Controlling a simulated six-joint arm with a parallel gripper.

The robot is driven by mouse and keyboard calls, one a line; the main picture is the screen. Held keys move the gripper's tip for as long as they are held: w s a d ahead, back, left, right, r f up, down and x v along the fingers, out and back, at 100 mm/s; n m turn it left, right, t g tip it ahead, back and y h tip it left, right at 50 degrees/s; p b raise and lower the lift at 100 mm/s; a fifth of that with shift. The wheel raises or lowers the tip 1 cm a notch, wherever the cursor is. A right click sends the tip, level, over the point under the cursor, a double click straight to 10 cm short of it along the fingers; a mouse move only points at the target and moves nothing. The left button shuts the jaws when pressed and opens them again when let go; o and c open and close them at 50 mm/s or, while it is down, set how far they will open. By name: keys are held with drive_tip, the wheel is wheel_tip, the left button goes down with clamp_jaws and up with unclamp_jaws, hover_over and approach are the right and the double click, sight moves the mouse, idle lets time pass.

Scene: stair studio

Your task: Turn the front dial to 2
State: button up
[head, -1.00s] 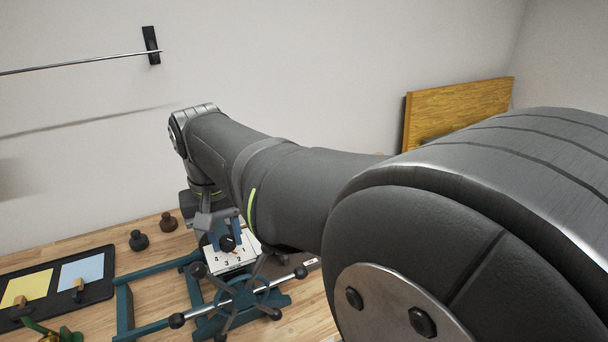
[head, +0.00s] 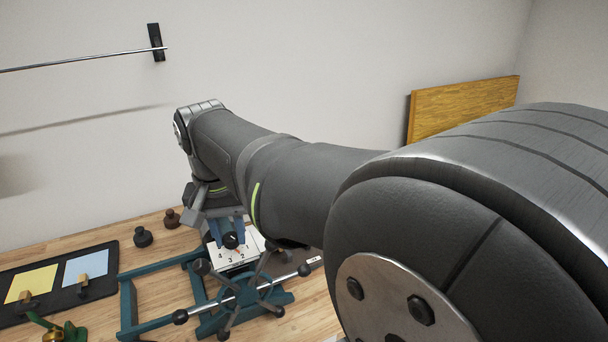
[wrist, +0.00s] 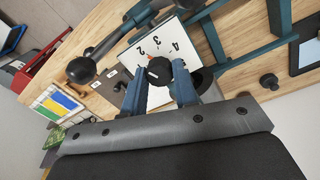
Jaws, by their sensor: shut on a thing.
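The front dial (head: 231,241) is a small black knob on a white plate (head: 250,257) with black numbers around it. In the wrist view the dial (wrist: 159,71) sits between the two blue fingers of my gripper (wrist: 158,80), which is shut on it. In the wrist view, 2, 3 and 4 show on the plate (wrist: 150,52) beyond the dial; 1 also shows in the head view. The dial carries a small light mark, but I cannot tell for sure which number it points to. My gripper's body hides part of the plate.
A teal hand wheel (head: 246,294) with several black-knobbed spokes stands close in front of the plate. A teal frame (head: 128,303) is left of it. A black tray (head: 99,286) with yellow and blue squares lies further left. Two dark knobs (head: 143,238) stand near the wall.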

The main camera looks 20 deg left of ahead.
sight(226, 236)
drive_tip(key=o, duration=1)
wheel_tip(226, 236, up, 17)
drive_tip(key=shift+s+a+r, duration=0.2)
drive_tip(key=shift+a, duration=0.1)
drive_tip(key=shift+f, duration=0.1)
drive_tip(key=f, duration=1.7)
drive_tip(key=shift+w+d+f, duration=0.15)
drive_tip(key=shift+w+d, duration=0.05)
drive_tip(key=shift+d, duration=0.15)
